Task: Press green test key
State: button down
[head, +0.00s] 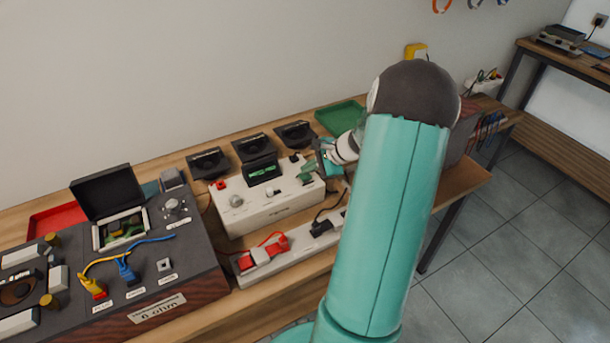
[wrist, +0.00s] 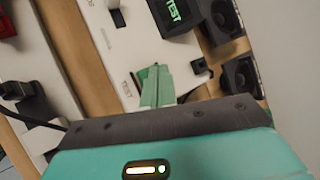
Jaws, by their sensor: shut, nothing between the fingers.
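The green test key (head: 306,171) stands on the right end of the top of a white box (head: 250,205). A small dark display (wrist: 174,16) on that box reads TEST. My gripper (head: 322,167) is shut and empty, close beside the key at the box's right end. In the wrist view my shut fingers (wrist: 158,86) point down at the box beside a printed TEST label (wrist: 128,86). They hide much of the key there, and I cannot tell whether they touch it.
A white power strip (head: 290,250) with a red plug lies in front of the box. Several black holders (head: 252,148) stand behind it, with a green tray (head: 340,116) at the back right. A dark wooden console (head: 150,260) with cables stands to the left.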

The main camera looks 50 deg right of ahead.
aim_at(309, 176)
jog(key=shift+f, duration=0.55)
dwell(0.7)
jog(key=shift+r, duration=3.5)
